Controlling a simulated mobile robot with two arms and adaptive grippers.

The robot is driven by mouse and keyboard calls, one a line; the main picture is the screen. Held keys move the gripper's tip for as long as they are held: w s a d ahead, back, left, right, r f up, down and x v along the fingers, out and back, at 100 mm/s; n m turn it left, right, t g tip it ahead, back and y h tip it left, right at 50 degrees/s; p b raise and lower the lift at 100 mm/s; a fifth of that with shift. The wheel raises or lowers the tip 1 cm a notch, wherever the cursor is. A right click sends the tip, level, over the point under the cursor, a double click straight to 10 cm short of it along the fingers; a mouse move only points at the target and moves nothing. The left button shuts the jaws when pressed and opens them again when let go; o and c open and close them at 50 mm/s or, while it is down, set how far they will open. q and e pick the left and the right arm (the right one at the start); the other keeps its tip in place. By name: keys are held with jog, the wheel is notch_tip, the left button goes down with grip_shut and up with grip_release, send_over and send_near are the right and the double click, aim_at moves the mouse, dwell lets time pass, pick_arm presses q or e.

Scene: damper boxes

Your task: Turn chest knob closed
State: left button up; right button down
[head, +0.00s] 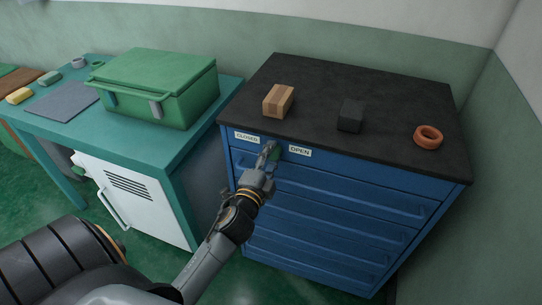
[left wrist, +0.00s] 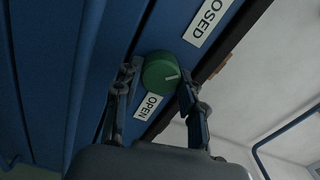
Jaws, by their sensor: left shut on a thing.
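The blue chest (head: 330,205) has a green knob (head: 274,153) high on its front, between a CLOSED label (head: 247,138) on the left and an OPEN label (head: 300,151) on the right. My left gripper (head: 267,153) is shut on the knob. In the left wrist view the green knob (left wrist: 160,70) sits between the two fingers of my left gripper (left wrist: 157,85). Its pale mark points towards the right finger. The OPEN label (left wrist: 148,107) and part of the CLOSED label (left wrist: 205,22) show there. My right gripper is not in view.
On the chest's black top lie a wooden block (head: 278,101), a black block (head: 351,116) and an orange ring (head: 428,136). A teal table (head: 180,150) with a green box (head: 155,88) stands left, with a white cabinet (head: 130,195) beneath. A wall is close on the right.

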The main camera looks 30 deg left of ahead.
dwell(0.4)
pick_arm(q)
jog(key=o, duration=1.1)
jog(key=shift+o, duration=0.2)
jog(key=v, duration=1.2)
